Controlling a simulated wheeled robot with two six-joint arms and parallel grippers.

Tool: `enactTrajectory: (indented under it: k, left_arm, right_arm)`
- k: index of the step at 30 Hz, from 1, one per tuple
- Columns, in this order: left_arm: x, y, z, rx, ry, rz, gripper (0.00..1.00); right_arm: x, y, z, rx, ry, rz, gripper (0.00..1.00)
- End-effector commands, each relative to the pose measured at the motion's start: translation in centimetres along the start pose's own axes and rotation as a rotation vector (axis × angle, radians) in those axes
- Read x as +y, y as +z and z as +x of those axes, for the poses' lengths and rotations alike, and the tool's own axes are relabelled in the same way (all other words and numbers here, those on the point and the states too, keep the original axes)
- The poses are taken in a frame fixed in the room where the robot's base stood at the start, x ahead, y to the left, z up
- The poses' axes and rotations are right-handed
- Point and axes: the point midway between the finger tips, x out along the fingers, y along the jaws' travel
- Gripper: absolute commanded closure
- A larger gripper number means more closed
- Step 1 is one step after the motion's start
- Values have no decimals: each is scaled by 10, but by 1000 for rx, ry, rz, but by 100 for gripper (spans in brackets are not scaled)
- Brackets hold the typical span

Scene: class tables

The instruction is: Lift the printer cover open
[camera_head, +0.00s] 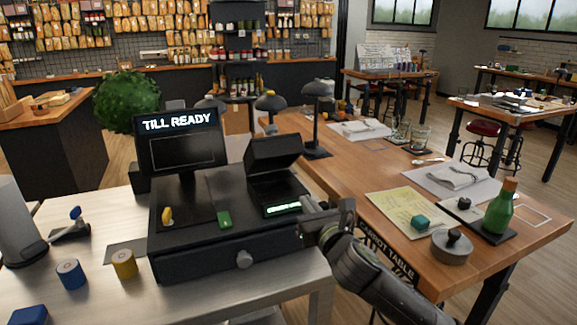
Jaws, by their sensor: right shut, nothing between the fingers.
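The black printer (283,190) sits on the right part of the black till (200,250). Its cover (272,153) stands raised and tilted back at the printer's rear, and the dark opening in front of it shows. A green lit strip (283,209) shows at the printer's front edge. My right gripper (307,210) is shut and empty, at the printer's front right corner and below the raised cover. It is apart from the cover; whether it touches the printer body I cannot tell. My left gripper is not in view.
The till screen (181,140) reads "TILL READY". Blue tape (70,275) and yellow tape (124,264) rolls stand on the metal counter (195,305) at left. A wooden table (345,175) at right holds a green bottle (500,207), a grey round weight (452,248) and papers.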

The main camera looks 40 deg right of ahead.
Motion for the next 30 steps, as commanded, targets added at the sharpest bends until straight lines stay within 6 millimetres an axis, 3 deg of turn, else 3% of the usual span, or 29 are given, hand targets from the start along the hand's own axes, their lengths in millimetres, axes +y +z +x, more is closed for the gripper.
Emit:
enactTrajectory:
  k: [8,23,25,30]
  left_arm:
    - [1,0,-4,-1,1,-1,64]
    - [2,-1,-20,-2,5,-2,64]
    - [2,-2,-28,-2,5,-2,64]
    - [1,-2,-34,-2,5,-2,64]
  right_arm:
    - [2,8,20,-16,6,-36,100]
    - [2,8,103,-14,5,-33,100]
    - [3,22,111,-17,6,-35,100]
    - [3,33,124,-15,7,-35,100]
